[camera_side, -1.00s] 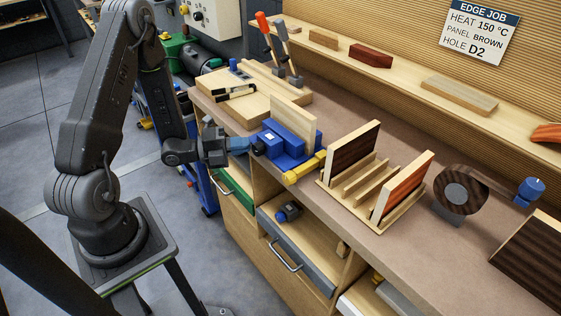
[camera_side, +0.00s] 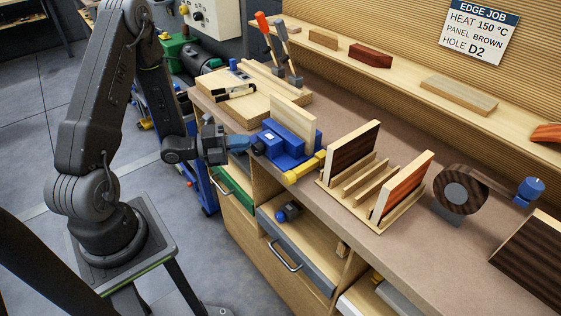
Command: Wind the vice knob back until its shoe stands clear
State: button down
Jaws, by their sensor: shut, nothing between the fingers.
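The blue vice (camera_side: 284,148) sits on the bench near its front edge, with a pale wooden panel (camera_side: 292,118) standing upright at it. Its small dark knob (camera_side: 258,149) is on the left side, facing my arm. My gripper (camera_side: 246,143) is level with the knob and points at it from the left. The fingers are shut and hold nothing; their tips are right beside the knob, and I cannot tell whether they touch it. The shoe is not clearly visible, so any gap to the panel cannot be told.
A yellow clamp or bar (camera_side: 304,168) lies just right of the vice. A wooden rack (camera_side: 340,194) with dark and orange-edged panels stands further right. A wooden board (camera_side: 250,108) with tools is behind. An open grey-fronted drawer (camera_side: 290,262) is below.

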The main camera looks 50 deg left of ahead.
jog(key=s, duration=0.6)
jog(key=shift+a, duration=0.25)
jog(key=shift+f, duration=0.1)
